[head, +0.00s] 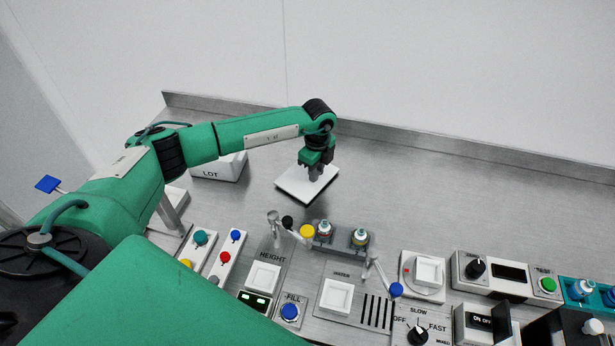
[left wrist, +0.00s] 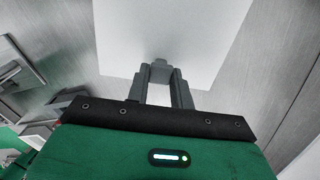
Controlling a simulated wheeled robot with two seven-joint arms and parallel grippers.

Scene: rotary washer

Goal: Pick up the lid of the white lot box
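The white lot box (head: 212,174), marked LOT, stands on the steel bench behind my left forearm, which hides part of its top. A flat white square lid (head: 296,187) is apart from the box, to its right; it also fills the upper middle of the left wrist view (left wrist: 125,35). My left gripper (head: 316,177) points down at the lid. In the left wrist view, a small grey knob (left wrist: 159,70) fills the gap between the fingertips, and the fingers appear shut on it. I cannot tell whether the lid touches the bench. My right gripper is out of view.
Control panels with buttons and switches (head: 290,312) line the front of the bench. A small rack (head: 341,240) holding capped vials stands in front of the lid. The bench (head: 420,185) to the right of the lid is clear, with a raised rear edge (head: 450,146).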

